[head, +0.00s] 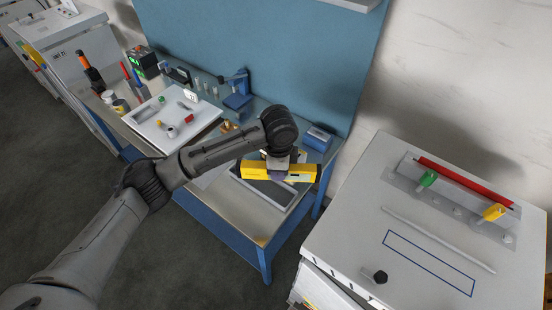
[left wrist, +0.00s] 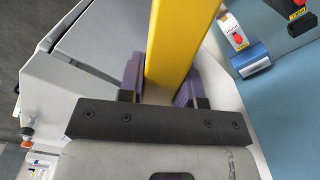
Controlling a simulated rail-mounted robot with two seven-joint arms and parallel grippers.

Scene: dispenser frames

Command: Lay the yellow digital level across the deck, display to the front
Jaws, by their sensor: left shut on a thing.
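The yellow digital level (head: 302,170) is held lengthwise in my left gripper (head: 279,173), above the near right part of the blue-framed bench. In the left wrist view the yellow bar (left wrist: 182,40) runs between the two purple finger pads of my left gripper (left wrist: 160,85), which is shut on it. The level's display cannot be made out clearly. The white deck (head: 365,220) at the right has a blue outlined rectangle (head: 428,263) on its top. The level is apart from this deck, to its left. My right gripper is not in view.
The deck carries a red bar (head: 463,180), a green clip (head: 427,179), a yellow clip (head: 494,212), a raised pale strip and a black knob (head: 380,276). The outlined area is clear. The bench (head: 240,222) holds a white tray (head: 150,128) and several tools.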

